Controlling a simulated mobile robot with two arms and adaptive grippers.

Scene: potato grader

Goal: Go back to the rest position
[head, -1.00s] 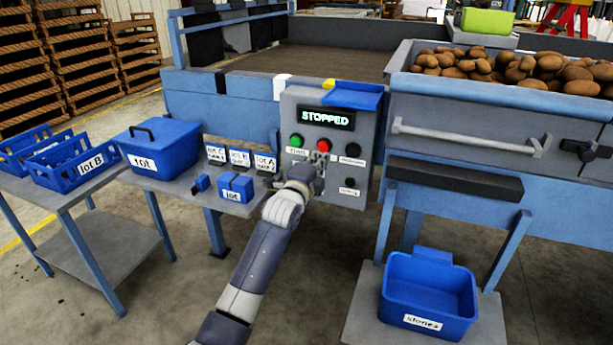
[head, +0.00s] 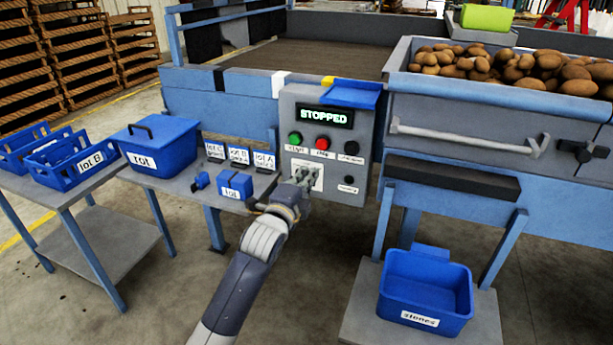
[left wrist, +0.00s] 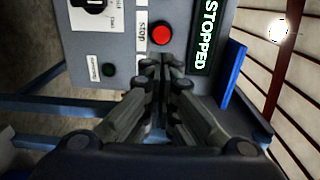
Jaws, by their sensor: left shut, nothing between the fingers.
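My left gripper (head: 304,178) is shut and empty, in front of the lower left of the grey control panel (head: 358,190). The panel has a green button (head: 295,138), a red stop button (head: 322,143) and a display (head: 322,116) reading STOPPED. In the left wrist view the shut fingers (left wrist: 160,65) point toward the panel, just below the red button (left wrist: 162,35) in that picture. I cannot tell the exact gap to the panel. My right gripper does not show.
Left of the panel stand a small table with a rot bin (head: 160,150), lot cards and a lot box (head: 236,185). A lot B crate (head: 72,165) is at far left. A stones bin (head: 425,285) is low right. Potatoes (head: 500,62) fill the hopper. The front floor is open.

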